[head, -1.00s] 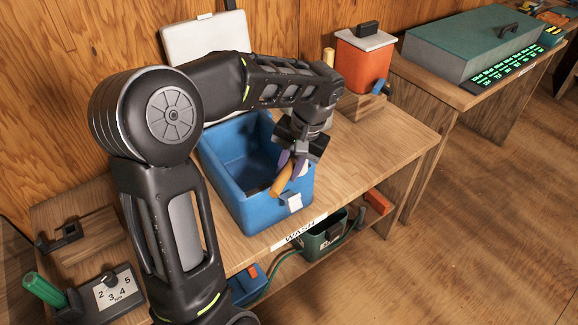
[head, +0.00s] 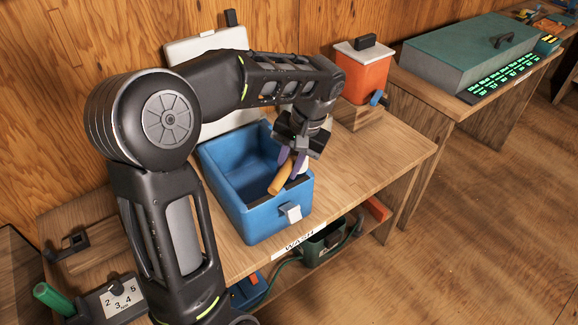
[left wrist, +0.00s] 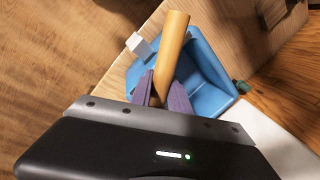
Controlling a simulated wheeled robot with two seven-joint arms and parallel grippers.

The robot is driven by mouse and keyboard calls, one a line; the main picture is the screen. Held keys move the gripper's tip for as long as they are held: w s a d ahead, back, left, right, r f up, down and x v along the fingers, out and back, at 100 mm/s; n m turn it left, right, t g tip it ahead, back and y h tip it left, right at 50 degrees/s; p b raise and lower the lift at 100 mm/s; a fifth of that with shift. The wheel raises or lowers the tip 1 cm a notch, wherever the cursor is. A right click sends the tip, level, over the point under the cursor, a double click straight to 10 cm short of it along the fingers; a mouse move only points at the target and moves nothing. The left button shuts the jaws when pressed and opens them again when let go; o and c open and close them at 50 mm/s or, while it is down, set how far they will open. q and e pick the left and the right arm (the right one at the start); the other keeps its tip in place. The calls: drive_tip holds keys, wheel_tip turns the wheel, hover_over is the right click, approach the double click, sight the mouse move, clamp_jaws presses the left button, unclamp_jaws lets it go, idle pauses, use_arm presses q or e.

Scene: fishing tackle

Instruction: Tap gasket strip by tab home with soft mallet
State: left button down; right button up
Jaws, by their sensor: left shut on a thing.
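My left gripper (head: 294,160) has purple fingertips shut on the tan-orange handle of what appears to be the mallet (head: 279,180). It holds the handle tilted over the front wall of the open blue box (head: 262,222). A pale part shows behind the fingers, but I cannot tell whether it is the mallet's head. In the left wrist view the handle (left wrist: 173,45) sticks out from between the fingertips (left wrist: 160,92) above the box (left wrist: 203,63). A pale tab (head: 290,213) is on the box's front face. A dark strip shows at the front rim, partly hidden; I cannot tell whether it is seated.
The box stands on a wooden bench (head: 385,150) with a "WASH" label on its front edge. An orange container (head: 360,75) stands behind right. A green-handled tool (head: 52,298) and a numbered dial block (head: 122,300) lie front left. The bench right of the box is mostly clear.

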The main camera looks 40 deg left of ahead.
use_arm(q)
drive_tip(key=shift+a+p+v, duration=0.25)
drive_tip(key=shift+p+v, duration=0.35)
drive_tip(key=shift+v, duration=0.6)
